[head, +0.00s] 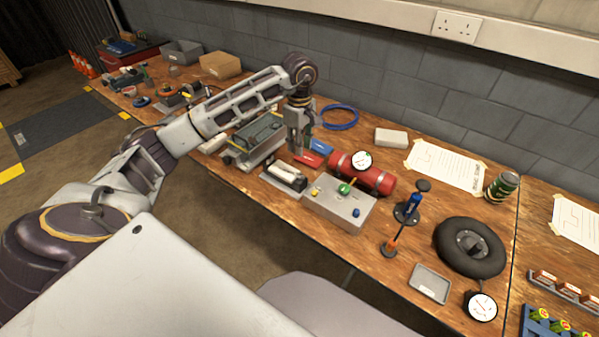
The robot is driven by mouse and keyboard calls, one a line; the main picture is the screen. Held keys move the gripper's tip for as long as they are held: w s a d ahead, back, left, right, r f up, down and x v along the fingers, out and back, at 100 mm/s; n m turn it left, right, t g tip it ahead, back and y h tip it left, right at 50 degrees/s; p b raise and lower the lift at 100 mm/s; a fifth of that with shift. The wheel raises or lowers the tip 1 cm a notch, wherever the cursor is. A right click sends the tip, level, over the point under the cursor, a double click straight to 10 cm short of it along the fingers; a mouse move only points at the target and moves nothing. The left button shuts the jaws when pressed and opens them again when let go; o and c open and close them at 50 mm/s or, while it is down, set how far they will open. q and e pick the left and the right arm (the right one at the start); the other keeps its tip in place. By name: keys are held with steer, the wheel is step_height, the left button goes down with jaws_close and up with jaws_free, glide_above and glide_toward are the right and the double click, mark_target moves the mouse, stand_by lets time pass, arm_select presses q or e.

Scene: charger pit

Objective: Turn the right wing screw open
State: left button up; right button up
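I cannot make out a wing screw for certain at this size. A long grey device (262,133) lies on the bench, just left of my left gripper. A grey metal box (335,212) stands nearer the front, with a green knob (344,188), a yellow part (316,191) and a blue knob (357,212) on top. My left gripper (298,148) points down beside the right end of the long device, behind the metal box. Its fingertips are small and partly merge with what lies behind, so I cannot tell whether they are open. My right gripper is out of view.
A red cylinder (377,181) with a gauge lies behind the metal box, near red and blue pieces (321,147). A black wheel (487,262), a grey tray (430,284) and a can (501,187) stand to the right. A blue ring (339,107) lies by the wall.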

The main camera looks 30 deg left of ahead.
mark_target(299, 176)
arm_select(q)
step_height(299, 176, down, 13)
steer(key=shift+r, duration=0.2)
stand_by(0.5)
steer(key=shift+c, duration=0.4)
jaws_close()
